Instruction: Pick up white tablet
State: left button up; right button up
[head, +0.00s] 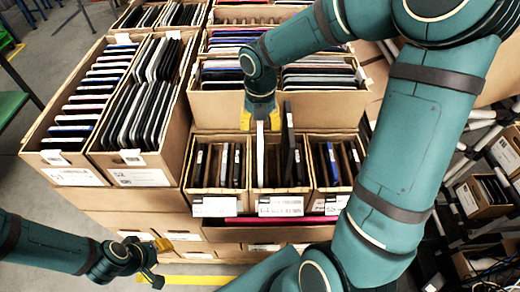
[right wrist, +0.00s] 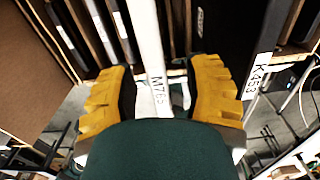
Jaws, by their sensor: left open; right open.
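The white tablet (head: 261,155) stands on edge in the middle small carton (head: 281,206), rising above its rim. My right gripper (head: 260,116) is over the tablet's top, pointing down. In the right wrist view the white tablet (right wrist: 150,42), marked M765, runs between the two yellow fingers of my right gripper (right wrist: 163,85). The fingers are open, with a visible gap on each side of the tablet. My left gripper (head: 157,262) is open and empty at the lower left, away from the cartons.
A black tablet (head: 289,135) stands tall just right of the white one; its label K453 shows in the right wrist view (right wrist: 261,72). Small cartons (head: 213,206) flank the middle one. Larger filled cartons (head: 138,176) stand left and behind (head: 330,108).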

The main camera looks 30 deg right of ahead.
jog(key=shift+f, duration=0.7)
grip_shut()
jog(key=shift+r, duration=0.15)
notch_tip(320, 180, up, 10)
jog(key=shift+f+p, duration=0.1)
jog(key=shift+p, duration=0.5)
jog(key=shift+r+p, duration=0.75)
jog(key=shift+p, duration=0.05)
dwell(0.3)
jog(key=shift+r+p, duration=1.05)
jog(key=shift+r, duration=0.45)
